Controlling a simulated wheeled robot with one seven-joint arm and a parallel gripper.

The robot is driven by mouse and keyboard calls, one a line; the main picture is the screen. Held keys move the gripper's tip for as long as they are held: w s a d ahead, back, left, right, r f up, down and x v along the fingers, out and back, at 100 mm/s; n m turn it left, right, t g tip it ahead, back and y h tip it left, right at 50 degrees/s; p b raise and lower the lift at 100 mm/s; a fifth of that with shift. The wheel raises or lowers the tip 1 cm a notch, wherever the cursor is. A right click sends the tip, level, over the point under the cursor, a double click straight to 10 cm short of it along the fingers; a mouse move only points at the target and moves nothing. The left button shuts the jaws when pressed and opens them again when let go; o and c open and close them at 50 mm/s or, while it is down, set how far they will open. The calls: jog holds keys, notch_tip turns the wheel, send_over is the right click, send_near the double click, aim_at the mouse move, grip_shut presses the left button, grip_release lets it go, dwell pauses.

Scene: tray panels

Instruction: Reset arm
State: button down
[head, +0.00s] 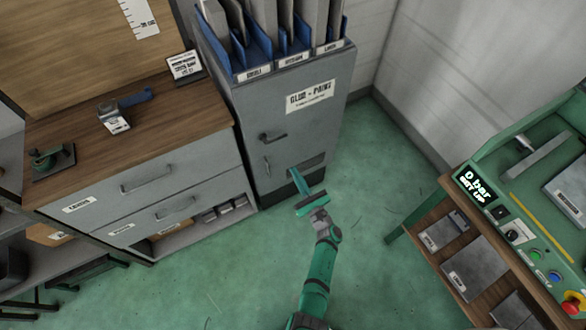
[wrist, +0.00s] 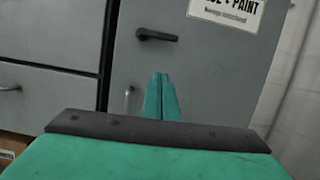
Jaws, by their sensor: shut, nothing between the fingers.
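My gripper (head: 300,181) is on the end of my green arm, which reaches forward from the bottom of the head view over the green floor. Its fingers are shut together and empty, pointing at the lower front of the grey cabinet. In the wrist view the two green fingertips (wrist: 162,88) meet in front of the cabinet door (wrist: 205,75), below its dark handle (wrist: 157,36). I cannot tell whether the fingertips touch the cabinet.
The grey cabinet (head: 310,125) holds blue racks of panels on top. A wooden-topped drawer unit (head: 135,160) stands at left. A green machine bench (head: 470,170) with buttons and shelved panels stands at right. Open green floor (head: 225,280) lies between and in front.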

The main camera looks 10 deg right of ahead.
jog(key=shift+s, duration=0.1)
dwell(0.5)
jog(key=s+a+r+m+h, duration=0.1)
jog(key=s+a+m+h, duration=0.15)
jog(key=s+m, duration=0.5)
jog(key=s+a+r+m+h, duration=0.1)
jog(key=s+a+r+m, duration=0.15)
jog(key=s+m, duration=0.5)
jog(key=s+a+r+m+h, duration=0.1)
jog(key=s+a+m+h, duration=0.1)
jog(key=s+a+m, duration=0.35)
jog(key=s+a+r+m+g, duration=0.2)
jog(key=s+r+m+g, duration=0.2)
jog(key=s+r+m, duration=1.2)
jog(key=s+m, duration=0.3)
jog(key=shift+s+a+r, duration=0.15)
jog(key=shift+s+r, duration=0.1)
jog(key=shift+s, duration=0.15)
jog(key=shift+m+h, duration=0.25)
